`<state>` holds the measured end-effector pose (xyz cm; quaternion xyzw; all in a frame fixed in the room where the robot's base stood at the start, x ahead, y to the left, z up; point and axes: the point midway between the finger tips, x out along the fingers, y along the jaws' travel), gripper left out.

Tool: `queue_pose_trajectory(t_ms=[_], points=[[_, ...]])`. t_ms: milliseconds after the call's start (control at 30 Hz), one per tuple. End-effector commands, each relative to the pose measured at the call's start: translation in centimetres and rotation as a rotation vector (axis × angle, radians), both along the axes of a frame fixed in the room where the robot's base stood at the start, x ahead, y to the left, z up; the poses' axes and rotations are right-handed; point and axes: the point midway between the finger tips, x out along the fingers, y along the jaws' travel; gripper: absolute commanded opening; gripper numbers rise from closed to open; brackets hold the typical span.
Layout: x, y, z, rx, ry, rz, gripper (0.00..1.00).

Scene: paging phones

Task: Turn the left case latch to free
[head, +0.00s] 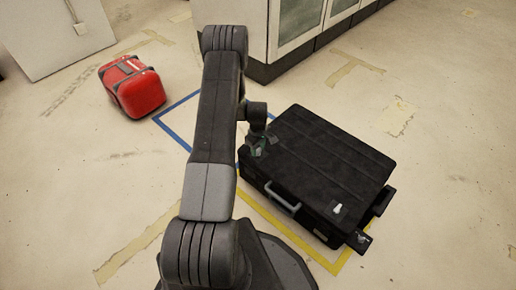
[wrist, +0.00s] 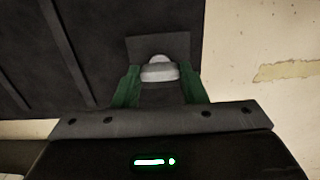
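The black case (head: 318,163) lies flat on the floor to the right of my arm. Its left latch (wrist: 159,70) is a small pale grey knob on a dark square plate, seen in the wrist view. In the head view this latch is hidden by my gripper (head: 262,145), which is at the case's left corner. In the wrist view, the green fingers of my gripper (wrist: 160,88) stand on both sides of the latch, with no clear gap to its sides. The right latch (head: 337,208), small and white, is near the case's front right corner.
The case has a grey handle (head: 284,200) on its front side and dark parts sticking out at its right end. A red case (head: 138,90) lies at the upper left. A cabinet (head: 300,25) stands behind. Blue and yellow floor tape surrounds the black case.

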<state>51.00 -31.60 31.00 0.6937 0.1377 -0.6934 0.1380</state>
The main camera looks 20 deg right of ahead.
Motion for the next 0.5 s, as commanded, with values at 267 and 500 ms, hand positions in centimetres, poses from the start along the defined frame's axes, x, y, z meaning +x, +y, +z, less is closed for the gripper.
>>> queue_pose_trajectory(t_ms=[267, 500], points=[[-0.02, 0.04, -0.06, 0.001, 0.001, -0.032, 0.15], [0.03, 0.00, -0.13, 0.001, 0.001, -0.160, 0.15]])
